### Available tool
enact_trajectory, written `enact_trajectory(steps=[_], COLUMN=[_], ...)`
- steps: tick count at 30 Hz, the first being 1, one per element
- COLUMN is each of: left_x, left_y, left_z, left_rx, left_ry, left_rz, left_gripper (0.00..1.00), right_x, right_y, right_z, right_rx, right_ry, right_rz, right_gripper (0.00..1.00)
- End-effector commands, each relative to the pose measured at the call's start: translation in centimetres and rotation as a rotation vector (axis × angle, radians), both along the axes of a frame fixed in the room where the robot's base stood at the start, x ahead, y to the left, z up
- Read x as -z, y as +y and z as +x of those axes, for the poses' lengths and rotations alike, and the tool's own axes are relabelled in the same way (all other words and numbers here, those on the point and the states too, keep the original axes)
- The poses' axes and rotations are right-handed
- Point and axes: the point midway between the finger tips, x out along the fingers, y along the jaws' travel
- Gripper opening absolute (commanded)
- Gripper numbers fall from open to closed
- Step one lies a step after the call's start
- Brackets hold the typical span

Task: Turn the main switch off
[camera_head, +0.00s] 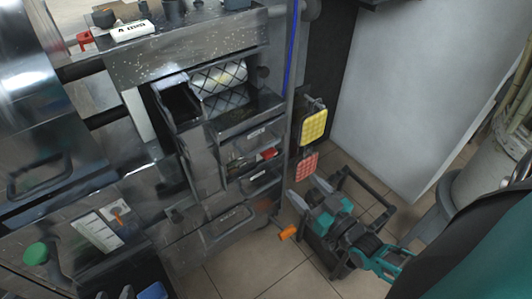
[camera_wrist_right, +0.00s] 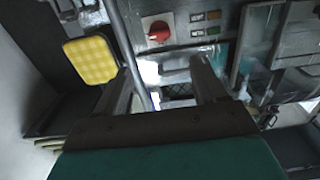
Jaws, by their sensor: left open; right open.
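A red rotary switch (camera_wrist_right: 157,30) sits on a pale plate on the grey machine panel, seen in the right wrist view just beyond my fingertips. A small red part (camera_head: 269,154) on the machine front in the head view may be the same switch. My right gripper (camera_head: 309,192) is open and empty in front of the machine, its fingers pointing toward it. In the right wrist view, its two fingers (camera_wrist_right: 165,80) are spread apart and do not touch the switch.
A vertical pole (camera_head: 291,75) stands beside the panel. A yellow pad (camera_head: 314,126) and a red pad (camera_head: 306,168) hang right of it. Tiled floor (camera_head: 240,270) is free below the machine.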

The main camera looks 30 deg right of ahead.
Motion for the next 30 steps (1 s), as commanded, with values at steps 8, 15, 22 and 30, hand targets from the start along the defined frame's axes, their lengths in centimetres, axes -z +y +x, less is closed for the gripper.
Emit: enact_trajectory(steps=[8,15,22,30], left_x=[1.6,2.8,3.4,3.3], left_y=[-0.1,-0.2,-0.3,-0.3], left_z=[-0.8,-0.8,-0.8,-0.5], left_rx=[0.001,-0.001,-0.005,-0.005], left_ry=[0.021,0.023,0.023,0.016], left_rz=[-0.002,-0.006,-0.011,-0.010], left_gripper=[0.43,0.43,0.43,0.43], right_x=[0.1,0.1,0.1,0.0], right_y=[0.3,0.7,1.0,1.0], right_z=[4.2,9.1,12.0,12.7], right_rx=[0.001,0.000,-0.001,-0.001], right_ry=[-0.005,-0.003,-0.001,0.001], right_rz=[0.000,0.000,0.000,0.001], right_gripper=[0.70,0.70,0.70,0.70])
